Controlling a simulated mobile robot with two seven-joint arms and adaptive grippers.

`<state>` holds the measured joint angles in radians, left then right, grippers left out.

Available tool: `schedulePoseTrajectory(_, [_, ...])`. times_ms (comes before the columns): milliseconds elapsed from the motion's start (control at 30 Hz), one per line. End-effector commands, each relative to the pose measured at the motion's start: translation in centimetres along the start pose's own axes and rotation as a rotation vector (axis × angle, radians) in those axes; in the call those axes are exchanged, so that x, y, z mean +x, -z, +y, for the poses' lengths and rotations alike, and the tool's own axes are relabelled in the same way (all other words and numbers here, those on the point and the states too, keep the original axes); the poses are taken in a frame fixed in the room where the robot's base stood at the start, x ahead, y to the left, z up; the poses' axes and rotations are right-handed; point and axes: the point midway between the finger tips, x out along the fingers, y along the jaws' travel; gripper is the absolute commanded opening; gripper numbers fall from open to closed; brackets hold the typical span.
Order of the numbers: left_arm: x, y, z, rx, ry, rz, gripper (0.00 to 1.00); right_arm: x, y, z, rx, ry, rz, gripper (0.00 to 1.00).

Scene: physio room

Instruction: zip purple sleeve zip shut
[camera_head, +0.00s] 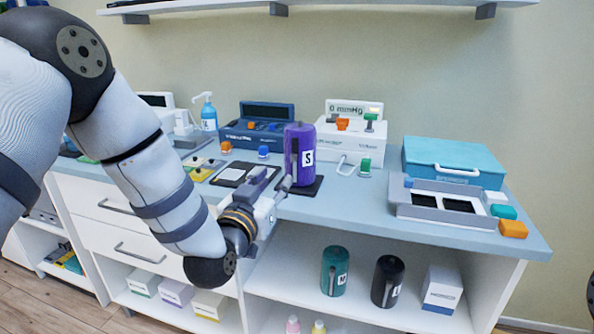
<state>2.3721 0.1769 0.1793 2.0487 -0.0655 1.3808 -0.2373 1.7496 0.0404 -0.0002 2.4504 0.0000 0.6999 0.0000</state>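The purple sleeve (304,142) stands upright on a dark pad (312,188) on the counter, with a white label marked with a letter facing me. My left arm comes in from the left, and my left gripper (285,186) is at the sleeve's lower left side, close to the counter's front edge. A narrow grey strip, perhaps the zip, runs down the sleeve's left side. The gripper's fingertips overlap the sleeve's lower edge here; whether they touch it or grip a zip pull is too small to tell. My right gripper is not in view.
Behind the sleeve stand a dark blue device (255,133) and a white gauge unit (350,150). A grey tray (405,208) and a teal case (440,155) are to the right. Green (334,270) and black (387,281) sleeves stand on the shelf below.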

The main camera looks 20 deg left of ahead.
Motion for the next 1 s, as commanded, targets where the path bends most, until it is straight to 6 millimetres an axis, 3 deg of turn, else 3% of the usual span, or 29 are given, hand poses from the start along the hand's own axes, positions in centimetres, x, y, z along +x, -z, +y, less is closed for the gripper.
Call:
schedulePoseTrajectory(500, [10.7, -0.6, -0.1, 0.000, 0.002, -0.005, 0.33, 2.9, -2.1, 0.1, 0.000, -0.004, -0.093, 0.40])
schedulePoseTrajectory(633, [11.8, -0.3, -0.1, 0.000, 0.001, -0.002, 0.33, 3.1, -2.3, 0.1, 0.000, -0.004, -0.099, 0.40])
schedulePoseTrajectory(867, [11.9, 0.0, 0.0, 0.000, 0.001, -0.001, 0.33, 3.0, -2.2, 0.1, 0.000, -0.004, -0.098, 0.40])
schedulePoseTrajectory(900, [11.9, 0.0, 0.0, 0.000, 0.000, 0.000, 0.31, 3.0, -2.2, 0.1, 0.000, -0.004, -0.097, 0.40])
schedulePoseTrajectory(1000, [11.9, -0.1, 0.0, 0.000, 0.000, -0.001, 0.08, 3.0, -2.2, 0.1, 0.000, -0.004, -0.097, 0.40])
